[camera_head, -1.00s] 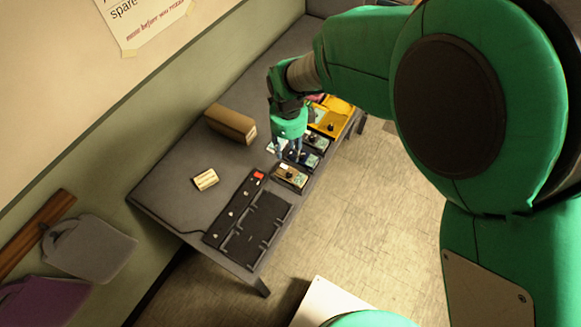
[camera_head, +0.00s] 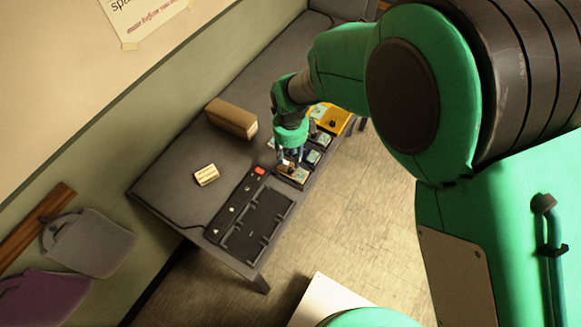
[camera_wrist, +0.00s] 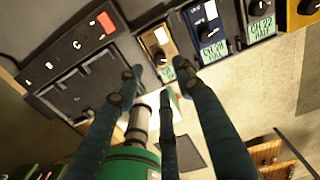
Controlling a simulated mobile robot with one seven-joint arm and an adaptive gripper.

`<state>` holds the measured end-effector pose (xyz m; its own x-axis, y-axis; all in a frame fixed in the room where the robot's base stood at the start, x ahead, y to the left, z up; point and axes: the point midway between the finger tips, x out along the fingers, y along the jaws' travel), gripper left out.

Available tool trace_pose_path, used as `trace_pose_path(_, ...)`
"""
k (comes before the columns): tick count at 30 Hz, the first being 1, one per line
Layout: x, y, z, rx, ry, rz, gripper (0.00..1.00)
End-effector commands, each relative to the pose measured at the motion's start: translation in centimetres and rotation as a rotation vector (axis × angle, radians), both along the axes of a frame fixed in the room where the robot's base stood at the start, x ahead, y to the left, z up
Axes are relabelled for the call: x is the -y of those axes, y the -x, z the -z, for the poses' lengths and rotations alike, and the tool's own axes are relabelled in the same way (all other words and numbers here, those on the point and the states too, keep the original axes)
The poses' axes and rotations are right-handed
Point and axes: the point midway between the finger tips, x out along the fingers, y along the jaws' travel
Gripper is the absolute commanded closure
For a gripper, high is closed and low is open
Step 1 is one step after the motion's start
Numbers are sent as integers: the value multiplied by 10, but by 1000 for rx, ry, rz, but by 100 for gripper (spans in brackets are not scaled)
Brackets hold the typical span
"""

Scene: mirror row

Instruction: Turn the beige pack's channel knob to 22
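The beige pack (camera_head: 297,176) is nearest the black dock in a row along the table's front edge. In the wrist view the beige pack (camera_wrist: 149,40) shows a dark knob with a pale pointer and a partly hidden green label; I cannot read its setting. My gripper (camera_head: 288,163) hangs over the beige pack, partly covering it in the head view. In the wrist view my gripper (camera_wrist: 160,76) has its blue fingers spread apart, with nothing between them, below the beige pack's picture position. Contact with the knob is not visible.
A blue pack (camera_wrist: 206,22), a grey pack (camera_wrist: 241,8) and a yellow unit (camera_wrist: 300,12) stand close beside it. The black dock (camera_head: 250,222) with a red button (camera_head: 260,171), a brown box (camera_head: 231,118) and a cream block (camera_head: 206,175) share the table.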

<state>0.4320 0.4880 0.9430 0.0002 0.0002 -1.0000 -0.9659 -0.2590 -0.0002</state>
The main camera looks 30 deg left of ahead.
Motion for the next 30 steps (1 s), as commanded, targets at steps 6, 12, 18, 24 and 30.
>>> trace_pose_path(6, 1, 1, 37, -1, 2, 0, 63)
trace_pose_path(12, 0, 0, 61, -1, 1, 0, 63)
trace_pose_path(18, 0, 0, 71, 0, 0, 0, 63)
trace_pose_path(24, 0, 0, 73, 0, 0, 0, 63)
trace_pose_path(30, 0, 0, 73, 0, 0, 0, 75)
